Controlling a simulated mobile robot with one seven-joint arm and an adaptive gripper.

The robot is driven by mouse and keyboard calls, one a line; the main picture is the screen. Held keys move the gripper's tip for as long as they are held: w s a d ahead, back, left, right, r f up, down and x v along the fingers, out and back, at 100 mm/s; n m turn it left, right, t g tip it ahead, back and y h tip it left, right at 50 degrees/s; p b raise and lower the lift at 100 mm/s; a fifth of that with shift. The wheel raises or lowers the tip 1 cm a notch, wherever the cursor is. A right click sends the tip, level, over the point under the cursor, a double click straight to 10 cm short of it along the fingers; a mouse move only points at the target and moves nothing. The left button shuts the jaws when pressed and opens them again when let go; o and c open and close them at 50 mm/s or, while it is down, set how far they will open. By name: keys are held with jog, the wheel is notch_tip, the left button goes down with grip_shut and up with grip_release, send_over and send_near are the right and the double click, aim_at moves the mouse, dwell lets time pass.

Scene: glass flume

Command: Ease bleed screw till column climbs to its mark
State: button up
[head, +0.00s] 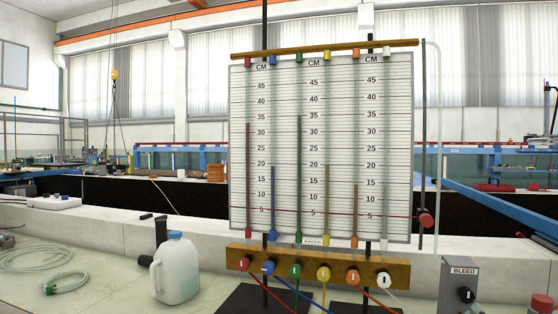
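A manometer board (313,225) with centimetre scales stands upright at centre. Its coloured columns stand at different heights: red (248,170) near 33, blue (273,200) near 20, green (299,170) near 35, yellow (326,195) near 20, orange (356,208) near 13. The rightmost, white-capped tube (386,150) shows no clear column top. A thin red line crosses the board near 5, level with a red knob (426,221) on a dark rod. A grey box labelled BLEED (461,272) with a black knob (465,295) stands at lower right. My gripper is not in view.
A wooden manifold (395,272) with several coloured taps sits below the board, thin hoses trailing forward. A whitish jug (177,270) and coiled clear hose (45,256) occupy the left bench. Another red knob (541,303) is at the right edge.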

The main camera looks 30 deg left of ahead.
aim_at(468, 298)
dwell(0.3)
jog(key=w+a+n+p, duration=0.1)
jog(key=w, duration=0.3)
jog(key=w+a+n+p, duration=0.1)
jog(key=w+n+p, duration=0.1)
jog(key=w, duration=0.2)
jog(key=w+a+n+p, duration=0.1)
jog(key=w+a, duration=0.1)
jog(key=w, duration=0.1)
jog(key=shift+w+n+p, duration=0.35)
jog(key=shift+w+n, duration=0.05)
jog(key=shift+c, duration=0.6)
